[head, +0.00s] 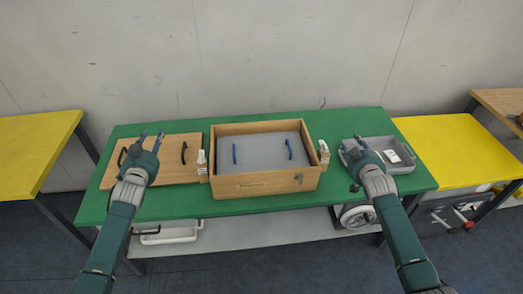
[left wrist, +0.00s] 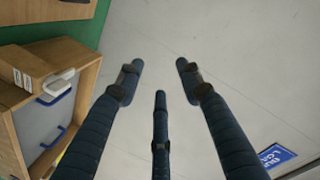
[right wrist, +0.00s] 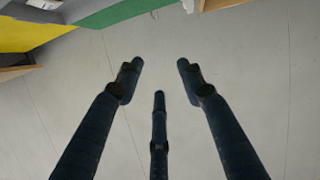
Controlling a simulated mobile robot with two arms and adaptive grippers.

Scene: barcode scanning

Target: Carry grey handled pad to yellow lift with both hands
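The grey pad (head: 262,151) lies inside the open wooden box (head: 252,187) on the green table, with two blue handles standing up from it. It also shows in the left wrist view (left wrist: 32,122). My left gripper (head: 148,138) is open and empty above the wooden board, left of the box. My right gripper (head: 353,145) is open and empty over the grey tray, right of the box. Neither touches the pad. One yellow surface (head: 455,150) adjoins the green table at the right, another (head: 35,145) stands at the far left; I cannot tell which is the lift.
A wooden board (head: 180,171) with black handles lies left of the box. The grey tray (head: 403,165) at the right holds small white items. White pieces stand at the box's left (head: 202,160) and right (head: 323,152) sides. The green table's front strip (head: 235,208) is clear.

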